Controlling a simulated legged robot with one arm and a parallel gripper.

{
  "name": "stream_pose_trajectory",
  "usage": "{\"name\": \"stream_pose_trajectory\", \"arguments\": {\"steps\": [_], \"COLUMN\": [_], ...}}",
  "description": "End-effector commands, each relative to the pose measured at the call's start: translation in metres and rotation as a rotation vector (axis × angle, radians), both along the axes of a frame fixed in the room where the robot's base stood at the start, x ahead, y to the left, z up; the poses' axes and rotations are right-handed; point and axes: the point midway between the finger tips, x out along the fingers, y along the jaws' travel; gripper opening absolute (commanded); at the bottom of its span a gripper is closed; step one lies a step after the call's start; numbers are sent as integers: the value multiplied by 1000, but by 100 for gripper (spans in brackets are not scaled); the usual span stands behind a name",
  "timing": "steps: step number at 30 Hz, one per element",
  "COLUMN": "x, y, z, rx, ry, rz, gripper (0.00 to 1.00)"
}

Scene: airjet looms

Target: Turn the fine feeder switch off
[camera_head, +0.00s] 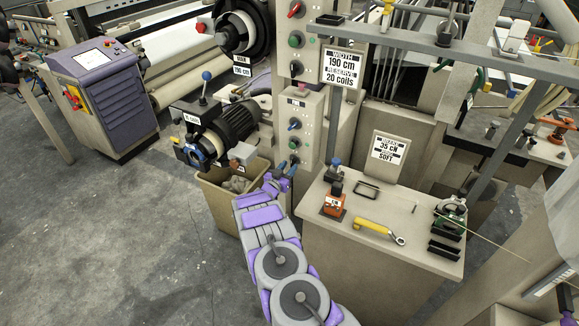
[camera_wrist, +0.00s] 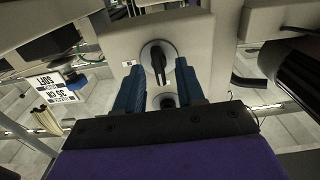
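A grey control panel (camera_head: 311,122) stands at the middle of the head view, with several rotary switches in a column. No legible label shows which one is the fine feeder switch. My gripper (camera_head: 284,169) is in front of the lower end of this column. In the wrist view, a black switch knob (camera_wrist: 158,62) on a pale round base stands between the tips of my blue gripper fingers (camera_wrist: 160,66). The fingers are open, with a gap on both sides of the knob. A second round switch (camera_wrist: 166,100) is partly hidden between the fingers.
A beige bin (camera_head: 216,198) stands left of my arm, below a dark motor (camera_head: 232,122). At right, a table (camera_head: 365,262) carries a yellow wrench (camera_head: 379,231) and an orange block (camera_head: 333,207). A purple console (camera_head: 114,104) stands far left. The left floor is clear.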

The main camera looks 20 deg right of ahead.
Motion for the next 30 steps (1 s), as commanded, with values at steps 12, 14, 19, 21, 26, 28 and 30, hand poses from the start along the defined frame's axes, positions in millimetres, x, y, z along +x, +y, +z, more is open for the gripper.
{"name": "stream_pose_trajectory", "arguments": {"steps": [12,14,19,21,26,28,30], "x": [-52,-60,-79,-85,-93,-94,-94], "y": [70,80,104,111,120,121,121], "z": [0,0,0,-2,-2,-2,-2], "rx": [0,-2,-2,-1,-1,-2,-2], "ry": [5,5,3,5,5,4,4], "rz": [5,5,4,4,1,1,1], "gripper": [38,38,38,38,38,38,38]}}
